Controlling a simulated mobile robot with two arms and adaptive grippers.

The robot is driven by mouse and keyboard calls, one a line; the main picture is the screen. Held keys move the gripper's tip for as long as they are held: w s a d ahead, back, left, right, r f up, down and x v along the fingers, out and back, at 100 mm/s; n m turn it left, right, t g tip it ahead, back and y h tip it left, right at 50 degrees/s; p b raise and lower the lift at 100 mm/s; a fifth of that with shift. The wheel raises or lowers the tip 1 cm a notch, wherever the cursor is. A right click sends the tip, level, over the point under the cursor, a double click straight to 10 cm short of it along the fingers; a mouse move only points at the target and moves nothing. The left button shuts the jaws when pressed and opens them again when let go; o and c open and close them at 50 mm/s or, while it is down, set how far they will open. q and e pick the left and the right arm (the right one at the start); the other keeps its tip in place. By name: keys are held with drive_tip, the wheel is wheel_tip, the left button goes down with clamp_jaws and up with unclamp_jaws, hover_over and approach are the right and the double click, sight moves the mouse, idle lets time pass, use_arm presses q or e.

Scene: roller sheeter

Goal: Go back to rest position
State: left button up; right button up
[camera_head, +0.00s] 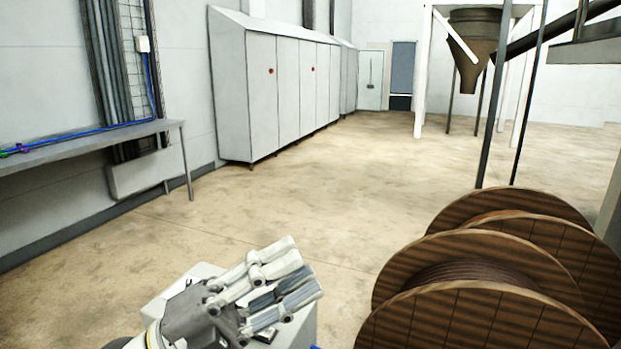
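My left gripper (301,274) is at the bottom, left of the picture's middle, with its grey fingers pointing up and to the right. It is seen at a slant and its fingers overlap, so I cannot tell whether it is open or shut. I see no object held in it. It is in front of a light grey box-like body that may be part of me. My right gripper is not in view.
Large wooden cable reels (470,312) stand close at the lower right. A wall bench (90,146) is at the left. Grey lockers (262,95) line the back left wall. A brown hopper (474,45) stands at the back right. The middle floor (300,190) is clear.

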use_arm(q)
drive_tip(key=w+a+f+n+t+y, duration=0.35)
drive_tip(key=a+n+t+y, duration=0.35)
drive_tip(key=n, duration=0.4)
drive_tip(key=w+a+f+n+t+y, duration=0.3)
drive_tip(key=w+a+n+t+y, duration=0.15)
drive_tip(key=n+t+y, duration=0.45)
drive_tip(key=s+a+f+n+g+y, duration=0.2)
drive_tip(key=a+f+n+g+y, duration=0.25)
drive_tip(key=f, duration=0.65)
drive_tip(key=s+a+f+n+g+y, duration=0.1)
drive_tip(key=a+f+n+g+y, duration=0.3)
drive_tip(key=f, duration=0.7)
drive_tip(key=s+d+f+n+g+h, duration=0.1)
drive_tip(key=s+f+g, duration=0.4)
drive_tip(key=s+f, duration=0.45)
drive_tip(key=s+d+f+n+g+h, duration=0.1)
drive_tip(key=s+f+g, duration=0.55)
drive_tip(key=s, duration=0.55)
drive_tip(key=s+f+x, duration=0.1)
drive_tip(key=s+x, duration=0.1)
drive_tip(key=x, duration=1)
drive_tip(key=s+x, duration=0.3)
drive_tip(key=x, duration=0.9)
drive_tip(key=s+a+f+g, duration=0.1)
drive_tip(key=s+a+f, duration=0.1)
drive_tip(key=s+f, duration=1.5)
drive_tip(key=shift+a+f, duration=0.3)
drive_tip(key=shift+f, duration=0.15)
